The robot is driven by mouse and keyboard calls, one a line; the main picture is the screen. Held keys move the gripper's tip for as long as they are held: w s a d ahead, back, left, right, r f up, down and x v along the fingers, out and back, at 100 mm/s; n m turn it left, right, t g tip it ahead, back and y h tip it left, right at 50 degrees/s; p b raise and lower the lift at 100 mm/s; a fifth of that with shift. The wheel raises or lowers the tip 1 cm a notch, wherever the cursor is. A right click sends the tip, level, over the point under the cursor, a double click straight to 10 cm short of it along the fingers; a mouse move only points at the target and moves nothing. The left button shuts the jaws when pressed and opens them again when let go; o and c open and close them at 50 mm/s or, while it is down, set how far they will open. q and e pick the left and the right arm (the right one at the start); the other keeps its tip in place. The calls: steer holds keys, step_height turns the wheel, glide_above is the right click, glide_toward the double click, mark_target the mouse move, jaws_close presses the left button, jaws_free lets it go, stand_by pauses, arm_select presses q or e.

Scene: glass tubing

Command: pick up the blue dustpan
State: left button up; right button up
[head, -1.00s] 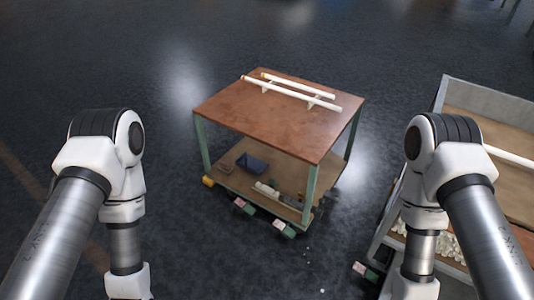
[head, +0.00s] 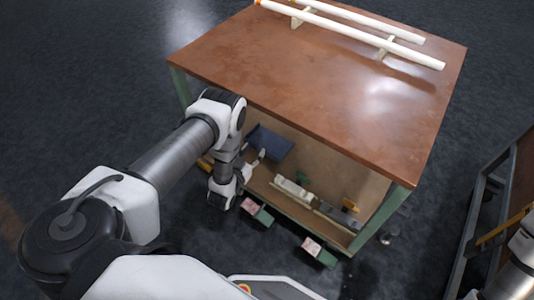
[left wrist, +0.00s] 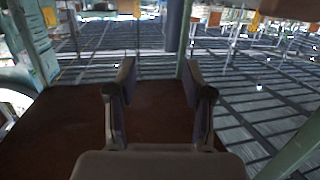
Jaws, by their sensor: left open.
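The blue dustpan (head: 270,143) lies on the lower shelf of the brown-topped cart, near its left side. My left arm reaches down to the shelf's open front in the head view. My left gripper (head: 250,168) is just in front of the dustpan, partly hidden by the wrist. In the left wrist view the left gripper (left wrist: 161,78) has its two fingers wide apart with nothing clearly between them. I cannot make out the dustpan in that view. My right gripper is out of view; only part of the right arm shows at the lower right.
The cart's brown top (head: 310,85) overhangs the shelf (head: 325,180), and a green post (head: 380,222) stands at its front corner. White tubes (head: 350,35) rest on top. Small tools (head: 295,190) lie on the shelf to the right. Another cart (head: 490,205) stands at right.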

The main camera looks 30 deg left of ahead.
mark_target(258, 140)
arm_select(q)
steer(key=shift+t, duration=0.9)
steer(key=w+a+f+b, duration=0.1)
steer(key=w, duration=0.1)
steer(key=w+b, duration=0.2)
steer(key=w, duration=0.1)
steer(key=w+a+f+b, duration=0.1)
steer(key=w+b, duration=0.1)
steer(key=w, duration=0.1)
steer(key=shift+w+a+f, duration=0.15)
steer(key=shift+a+f, duration=0.15)
steer(key=shift+a, duration=0.05)
steer(key=shift+w+r, duration=0.1)
steer(key=shift+w, duration=0.05)
jaws_close()
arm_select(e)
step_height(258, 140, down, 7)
